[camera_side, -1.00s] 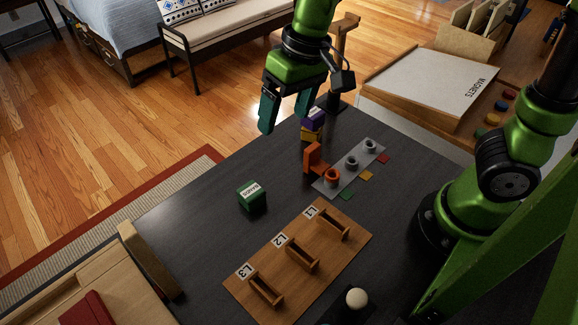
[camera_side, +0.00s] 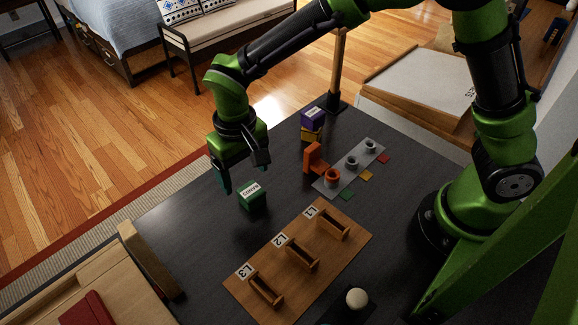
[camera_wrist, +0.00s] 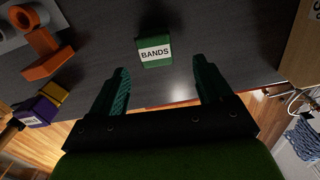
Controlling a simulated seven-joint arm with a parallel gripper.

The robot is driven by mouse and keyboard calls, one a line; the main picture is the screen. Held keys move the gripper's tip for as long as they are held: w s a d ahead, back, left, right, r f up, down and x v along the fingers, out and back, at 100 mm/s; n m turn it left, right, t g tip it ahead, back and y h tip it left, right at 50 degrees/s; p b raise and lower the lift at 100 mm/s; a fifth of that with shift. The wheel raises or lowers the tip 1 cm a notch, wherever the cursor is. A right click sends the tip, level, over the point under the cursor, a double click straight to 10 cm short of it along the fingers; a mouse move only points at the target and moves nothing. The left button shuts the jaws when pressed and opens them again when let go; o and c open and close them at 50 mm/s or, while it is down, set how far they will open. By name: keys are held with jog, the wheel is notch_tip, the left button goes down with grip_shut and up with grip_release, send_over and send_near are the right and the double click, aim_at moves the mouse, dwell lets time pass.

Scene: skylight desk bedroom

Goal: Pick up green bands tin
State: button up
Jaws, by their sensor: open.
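The green bands tin (camera_side: 252,199) stands on the dark desk, left of the wooden rack, with a white BANDS label. In the wrist view the tin (camera_wrist: 153,62) is ahead of the fingertips, roughly midway between them and slightly left. My gripper (camera_side: 238,180) is low beside the tin on its far left side in the side view. In the wrist view my gripper (camera_wrist: 158,78) has its two teal fingers spread with nothing between them. Part of the right finger in the side view is hidden behind the tin or the gripper body.
A wooden rack (camera_side: 338,241) with slots L1, L2 and L3 lies in front. The desk left of the tin is clear.

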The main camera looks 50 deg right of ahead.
aim_at(251, 190)
jog(key=f, duration=0.6)
jog(key=shift+s+d+f, duration=0.3)
